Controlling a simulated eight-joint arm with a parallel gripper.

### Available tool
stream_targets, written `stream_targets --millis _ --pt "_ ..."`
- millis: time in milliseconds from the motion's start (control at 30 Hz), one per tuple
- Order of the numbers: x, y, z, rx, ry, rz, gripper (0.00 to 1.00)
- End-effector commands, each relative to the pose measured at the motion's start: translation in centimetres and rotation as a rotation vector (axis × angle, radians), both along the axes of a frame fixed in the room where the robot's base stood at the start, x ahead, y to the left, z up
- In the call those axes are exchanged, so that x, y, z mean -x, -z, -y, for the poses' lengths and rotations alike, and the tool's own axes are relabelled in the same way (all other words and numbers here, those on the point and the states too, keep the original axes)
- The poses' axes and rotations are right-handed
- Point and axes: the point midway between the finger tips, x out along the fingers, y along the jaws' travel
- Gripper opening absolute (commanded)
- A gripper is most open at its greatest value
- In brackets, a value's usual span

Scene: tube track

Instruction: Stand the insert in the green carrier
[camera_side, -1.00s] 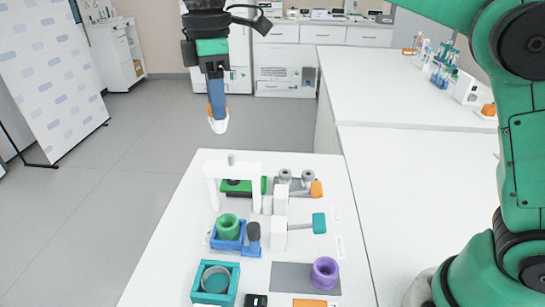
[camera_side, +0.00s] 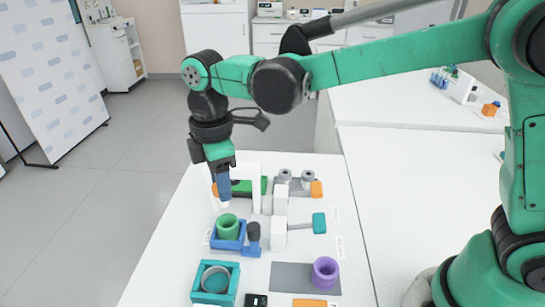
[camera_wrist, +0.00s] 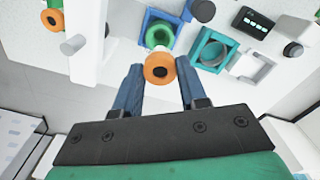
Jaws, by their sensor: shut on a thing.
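My gripper (camera_wrist: 160,90) is shut on the insert, a piece with an orange collar and dark centre (camera_wrist: 160,71) held between the blue fingertips. In the side view its white lower end (camera_side: 224,205) points down, close by the white arch and above the table. The green carrier (camera_side: 254,187) lies at the back of the table, partly behind the arch and my gripper. The insert is apart from it. A bit of green at the wrist view's upper left edge (camera_wrist: 55,3) seems to be the carrier.
The white arch (camera_side: 256,169) stands over the carrier area. A blue holder (camera_side: 227,245) with a green ring is in front of my gripper. A teal box (camera_side: 230,298) with a grey ring and a purple ring (camera_side: 325,271) are nearer the front. White blocks with levers stand to the right.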

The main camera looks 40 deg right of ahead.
Motion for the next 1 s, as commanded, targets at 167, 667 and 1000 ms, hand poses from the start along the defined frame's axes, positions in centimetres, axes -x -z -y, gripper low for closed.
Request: stream_targets --millis 167,667,1000 --pt "0.0 1.7 0.0 0.000 0.000 0.000 0.03" --pt "0.0 5.7 0.0 0.000 0.000 0.000 0.03" --pt "0.0 5.8 0.0 0.000 0.000 0.000 0.03"
